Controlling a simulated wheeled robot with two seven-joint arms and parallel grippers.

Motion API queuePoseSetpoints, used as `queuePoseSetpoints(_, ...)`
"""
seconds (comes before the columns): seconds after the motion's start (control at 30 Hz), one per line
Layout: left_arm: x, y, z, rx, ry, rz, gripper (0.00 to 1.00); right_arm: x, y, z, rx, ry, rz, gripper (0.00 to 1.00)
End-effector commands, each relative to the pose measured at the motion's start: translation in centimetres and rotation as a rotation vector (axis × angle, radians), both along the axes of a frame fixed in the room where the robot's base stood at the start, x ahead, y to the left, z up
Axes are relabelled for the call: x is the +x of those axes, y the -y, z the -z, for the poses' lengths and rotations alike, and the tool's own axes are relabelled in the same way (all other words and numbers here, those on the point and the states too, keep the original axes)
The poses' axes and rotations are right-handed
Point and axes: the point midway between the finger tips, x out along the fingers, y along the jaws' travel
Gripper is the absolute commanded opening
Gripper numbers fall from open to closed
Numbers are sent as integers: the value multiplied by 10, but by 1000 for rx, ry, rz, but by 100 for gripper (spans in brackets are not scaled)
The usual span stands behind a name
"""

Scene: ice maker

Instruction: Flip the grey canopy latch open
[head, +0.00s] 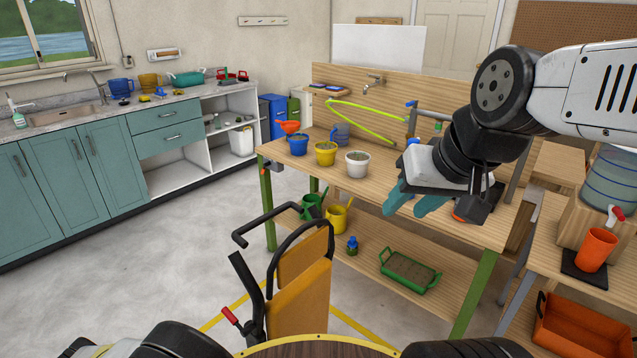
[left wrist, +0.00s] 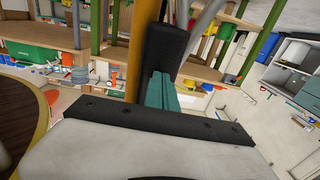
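I cannot make out a grey canopy latch in either view. My right gripper (head: 405,210), with teal fingers, hangs in front of the wooden potting bench (head: 292,163) in the head view. Its fingertips are apart, with nothing seen between them. My left gripper (left wrist: 163,92) shows only in the left wrist view. Its teal fingers are close together, and I see no thing held in them. A dark upright part stands just beyond them.
A hand cart (head: 302,280) with orange panels and black handles stands close in front. Pots, including a white pot (head: 358,163), stand on the bench. An orange cup (head: 596,249) stands on the right table. Bare floor (head: 140,270) lies to the left.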

Motion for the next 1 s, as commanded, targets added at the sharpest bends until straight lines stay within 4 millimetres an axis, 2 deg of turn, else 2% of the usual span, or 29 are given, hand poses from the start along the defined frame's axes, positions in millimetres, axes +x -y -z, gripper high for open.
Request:
queuePoseSetpoints(0.63, -4, -3, -15, -3, 2, 1, 0, 0, 0, 0, 0, 0, 0, 40)
queuePoseSetpoints(1.0, -32, -26, -14, -1, 1, 0, 0, 0, 0, 0, 0, 0, 0, 40)
